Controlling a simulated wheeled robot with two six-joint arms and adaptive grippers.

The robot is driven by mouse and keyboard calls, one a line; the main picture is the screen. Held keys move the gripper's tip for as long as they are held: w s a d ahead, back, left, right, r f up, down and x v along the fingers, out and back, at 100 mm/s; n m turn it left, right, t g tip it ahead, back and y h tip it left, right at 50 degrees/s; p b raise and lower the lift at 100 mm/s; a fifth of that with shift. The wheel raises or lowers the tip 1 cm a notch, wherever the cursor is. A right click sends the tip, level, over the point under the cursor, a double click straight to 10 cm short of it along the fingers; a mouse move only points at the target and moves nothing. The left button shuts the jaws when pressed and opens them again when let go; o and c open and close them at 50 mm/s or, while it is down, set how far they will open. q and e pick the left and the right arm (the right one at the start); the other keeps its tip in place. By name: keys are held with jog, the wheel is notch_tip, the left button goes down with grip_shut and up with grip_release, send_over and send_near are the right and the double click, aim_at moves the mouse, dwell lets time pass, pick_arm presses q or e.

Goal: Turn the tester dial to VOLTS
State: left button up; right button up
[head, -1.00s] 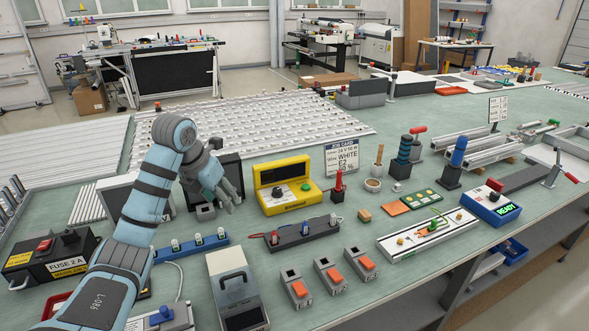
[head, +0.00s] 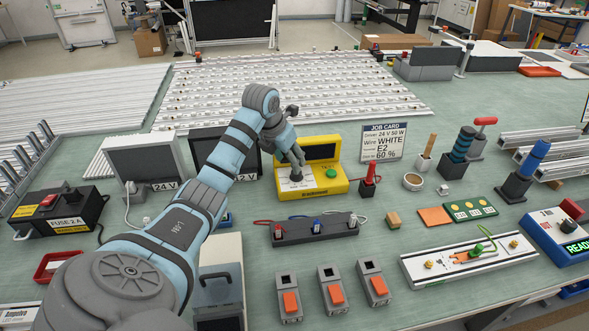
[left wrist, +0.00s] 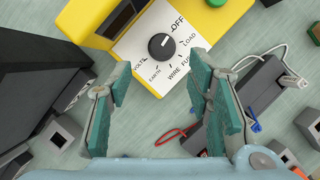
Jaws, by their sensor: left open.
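The yellow tester (head: 340,177) stands on the bench in the middle of the head view, with a dark display and a green button (head: 331,173). In the left wrist view its white panel carries a round black dial (left wrist: 161,46). Labels around it include OFF, LOAD, WIRE, EARTH and VOLTS, the last partly cut short. A light mark on the dial seems to point toward OFF. My left gripper (head: 297,162) is over the panel's left part and hides some of it. Its green-padded fingers (left wrist: 160,72) are open, one on each side below the dial, with nothing between them.
A terminal strip (head: 314,229) with leads lies in front, and a red-topped post (head: 368,187) stands at the right. Several grey switches with orange rockers (head: 336,293) lie nearer. The job card (head: 383,142) stands behind.

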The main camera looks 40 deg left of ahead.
aim_at(310, 167)
pick_arm(q)
jog(key=x, duration=0.3)
jog(key=w+x, duration=0.1)
jog(key=x, duration=0.2)
jog(key=shift+w+d+f, duration=0.1)
jog(key=shift+w, duration=0.15)
jog(key=shift+w+f, duration=0.1)
jog(key=shift+f, duration=0.1)
jog(key=shift+s+r, duration=0.15)
jog(key=shift+s, duration=0.25)
jog(key=shift+w, duration=0.15)
grip_shut()
pick_arm(e)
jog(key=shift+w+f, duration=0.35)
jog(key=shift+w, duration=0.5)
